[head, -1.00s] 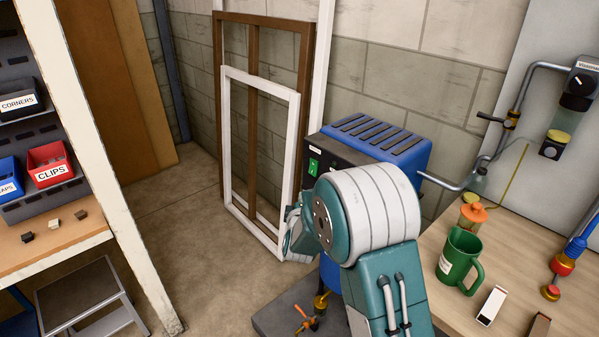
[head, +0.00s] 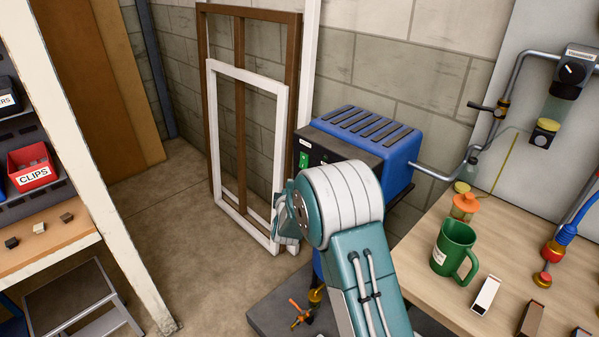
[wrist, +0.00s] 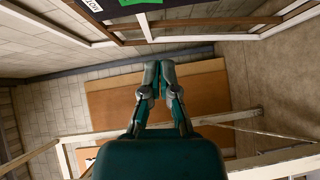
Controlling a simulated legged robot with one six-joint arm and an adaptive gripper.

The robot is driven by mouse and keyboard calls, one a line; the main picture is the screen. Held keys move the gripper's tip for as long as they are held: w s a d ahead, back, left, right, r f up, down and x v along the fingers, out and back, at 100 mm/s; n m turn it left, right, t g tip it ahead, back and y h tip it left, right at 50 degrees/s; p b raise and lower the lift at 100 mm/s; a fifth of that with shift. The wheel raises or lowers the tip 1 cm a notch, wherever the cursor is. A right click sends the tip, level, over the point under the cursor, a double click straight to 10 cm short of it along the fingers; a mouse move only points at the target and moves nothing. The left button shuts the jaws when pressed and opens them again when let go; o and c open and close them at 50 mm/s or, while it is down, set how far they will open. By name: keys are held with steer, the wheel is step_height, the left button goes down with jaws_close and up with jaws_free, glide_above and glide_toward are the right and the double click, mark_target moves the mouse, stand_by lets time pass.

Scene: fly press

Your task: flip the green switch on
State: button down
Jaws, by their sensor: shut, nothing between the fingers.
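The green switch (head: 303,159) is on the dark front panel of a blue machine (head: 385,162) with a slotted top. In the wrist view the switch (wrist: 141,2) shows only as a green patch cut off at the top edge. My gripper (wrist: 160,68) is shut and empty in the wrist view, its fingertips together and below the panel edge in the picture, apart from the switch. In the head view my arm stands in front of the machine and hides its lower part. The switch's setting is too small to tell.
A white frame (head: 281,165) and a brown frame (head: 294,70) lean on the wall behind and left of the machine. A workbench (head: 415,235) at right holds a green jug (head: 455,249). Shelving with a red clips bin (head: 33,168) stands at left. The floor between is clear.

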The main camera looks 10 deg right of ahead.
mark_target(302, 168)
steer(key=w+d, duration=0.1)
steer(key=w, duration=0.1)
steer(key=w+d, duration=0.2)
steer(key=w, duration=0.1)
steer(key=w+d+f, duration=0.1)
steer(key=w, duration=0.1)
steer(key=shift+w+d, duration=0.25)
steer(key=shift+w, duration=0.15)
steer(key=shift+w+d+f, duration=0.15)
steer(key=shift+w+d, duration=0.05)
steer(key=shift+d, duration=0.1)
steer(key=shift+s, duration=0.1)
